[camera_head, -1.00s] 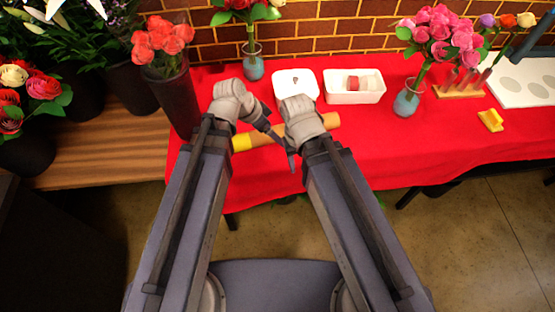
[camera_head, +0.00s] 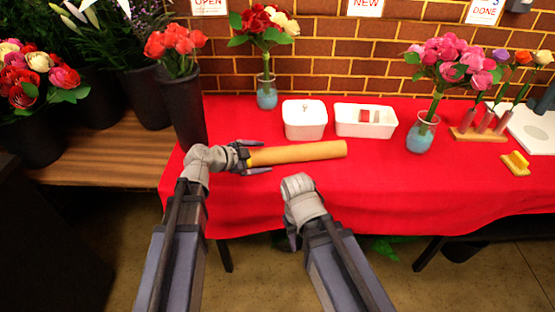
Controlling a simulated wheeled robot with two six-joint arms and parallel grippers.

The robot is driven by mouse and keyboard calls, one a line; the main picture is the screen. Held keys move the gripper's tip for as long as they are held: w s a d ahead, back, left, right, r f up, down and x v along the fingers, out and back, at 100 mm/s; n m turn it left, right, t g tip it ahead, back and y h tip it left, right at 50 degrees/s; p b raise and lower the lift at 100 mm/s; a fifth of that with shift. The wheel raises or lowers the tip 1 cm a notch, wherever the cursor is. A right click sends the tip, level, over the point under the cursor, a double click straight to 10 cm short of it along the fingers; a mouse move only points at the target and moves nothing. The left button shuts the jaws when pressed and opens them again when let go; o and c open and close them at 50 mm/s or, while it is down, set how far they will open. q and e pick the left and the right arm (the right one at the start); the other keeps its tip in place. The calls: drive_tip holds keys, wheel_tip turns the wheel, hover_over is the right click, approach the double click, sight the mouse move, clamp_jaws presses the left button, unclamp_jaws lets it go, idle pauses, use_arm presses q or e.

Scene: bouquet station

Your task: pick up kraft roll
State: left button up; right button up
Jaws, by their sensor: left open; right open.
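The kraft roll (camera_head: 305,152) is a tan cylinder lying on the red-covered table (camera_head: 385,190), in front of the white containers. It points left to right, tilted slightly up at its right end. My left gripper (camera_head: 258,158) is at the roll's left end, its open fingers on either side of that end. I cannot tell whether they touch it. My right gripper (camera_head: 293,240) is below and in front of the roll, near the table's front edge, pointing down and apart from the roll. Its fingers are mostly hidden behind its wrist.
A black bucket of red flowers (camera_head: 182,108) stands left. A vase of pink flowers (camera_head: 422,135) and a yellow block (camera_head: 516,164) are right. The front right of the table is clear.

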sight(274, 155)
use_arm(q)
drive_tip(key=shift+r+b+x, duration=0.15)
drive_tip(key=shift+b+x, duration=0.45)
drive_tip(key=shift+x, duration=1.05)
drive_tip(key=shift+r+b+x, duration=0.15)
drive_tip(key=shift+b+x, duration=0.4)
drive_tip(key=shift+x, duration=1.1)
clamp_jaws()
